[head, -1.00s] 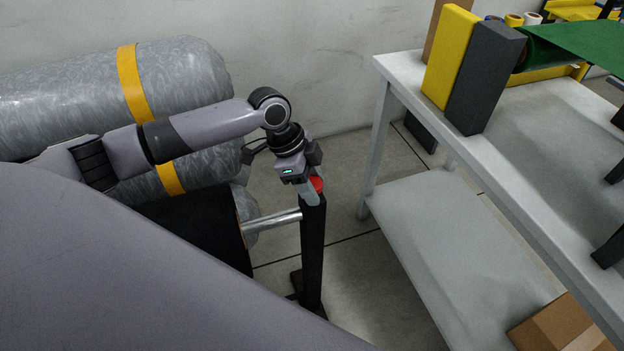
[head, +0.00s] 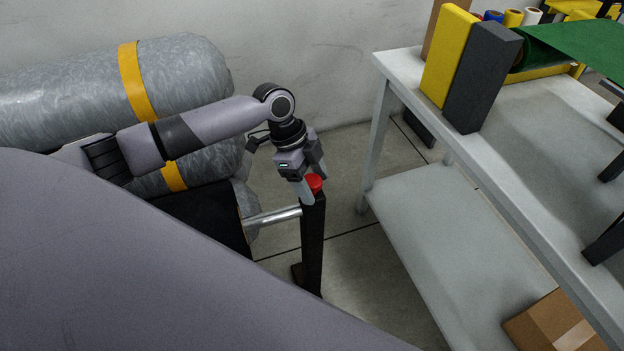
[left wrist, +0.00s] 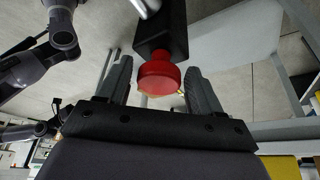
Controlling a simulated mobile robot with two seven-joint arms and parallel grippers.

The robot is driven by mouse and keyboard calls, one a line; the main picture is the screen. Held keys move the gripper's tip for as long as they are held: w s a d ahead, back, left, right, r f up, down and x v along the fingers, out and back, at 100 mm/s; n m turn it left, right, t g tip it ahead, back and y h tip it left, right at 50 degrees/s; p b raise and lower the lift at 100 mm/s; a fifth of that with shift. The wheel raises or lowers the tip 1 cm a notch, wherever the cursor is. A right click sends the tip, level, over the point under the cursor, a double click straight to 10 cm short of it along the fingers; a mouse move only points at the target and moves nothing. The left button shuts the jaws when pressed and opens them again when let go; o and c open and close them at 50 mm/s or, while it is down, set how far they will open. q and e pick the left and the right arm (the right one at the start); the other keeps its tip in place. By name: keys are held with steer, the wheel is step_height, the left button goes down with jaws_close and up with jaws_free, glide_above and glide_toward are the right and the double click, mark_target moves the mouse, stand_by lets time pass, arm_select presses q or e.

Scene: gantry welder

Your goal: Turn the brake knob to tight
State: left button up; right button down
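The red brake knob (head: 315,182) sits on top of a dark upright post (head: 313,240) that carries a metal roller bar (head: 272,217). My left gripper (head: 312,190) is above the post, pointing down, with its fingers at the knob. In the left wrist view the red knob (left wrist: 160,75) shows between the two fingers of my left gripper (left wrist: 160,80). There is a gap on each side of the knob, so the gripper is open around it. My right gripper does not show as such in the head view.
A grey table (head: 440,215) with a lower shelf stands to the right, bearing a yellow block (head: 449,55) and a dark block (head: 483,78). Large grey cylinders (head: 185,75) with yellow bands lie at the left. Floor between post and table is clear.

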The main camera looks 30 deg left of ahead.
arm_select(q)
steer(key=v, duration=0.7)
steer(key=shift+s, duration=0.1)
stand_by(0.5)
